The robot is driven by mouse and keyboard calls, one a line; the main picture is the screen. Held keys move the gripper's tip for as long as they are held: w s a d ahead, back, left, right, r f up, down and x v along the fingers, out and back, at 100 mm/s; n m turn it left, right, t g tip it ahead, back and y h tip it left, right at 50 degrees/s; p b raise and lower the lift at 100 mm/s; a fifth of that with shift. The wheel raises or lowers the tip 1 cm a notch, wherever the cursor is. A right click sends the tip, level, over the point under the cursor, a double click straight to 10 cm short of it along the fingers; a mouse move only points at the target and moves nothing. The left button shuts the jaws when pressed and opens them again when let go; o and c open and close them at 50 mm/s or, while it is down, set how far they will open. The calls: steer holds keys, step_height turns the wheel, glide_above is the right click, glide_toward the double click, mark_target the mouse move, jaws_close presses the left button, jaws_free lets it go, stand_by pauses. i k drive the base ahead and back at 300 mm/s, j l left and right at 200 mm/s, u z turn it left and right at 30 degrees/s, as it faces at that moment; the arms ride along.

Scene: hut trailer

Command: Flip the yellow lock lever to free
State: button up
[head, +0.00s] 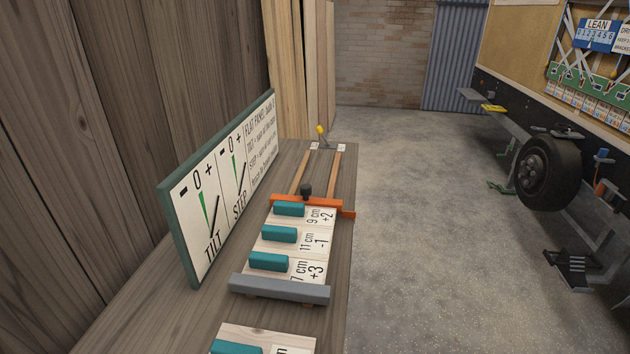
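A small lever with a yellow knob (320,129) stands at the far end of the wooden bench, beyond two orange-brown rails. Its dark stem leans, with the knob to the upper left. Two small white labels (341,147) flank its base; their text is too small to read. A second yellow piece (494,108), flat, sits low on the trailer side at the right; I cannot tell if it is a lever. My gripper is not in view.
The bench (160,325) carries a TILT and STEP sign (218,190), wooden plates with teal blocks, a grey bar (280,289) and an orange crossbar (345,214) with a black knob. A wooden wall borders the left. Concrete floor (430,240) is open up to the trailer wheel (548,172).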

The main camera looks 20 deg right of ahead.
mark_target(319, 129)
steer(key=i+l+u, duration=0.2)
steer(key=i+l, duration=1.8)
steer(key=i, duration=0.15)
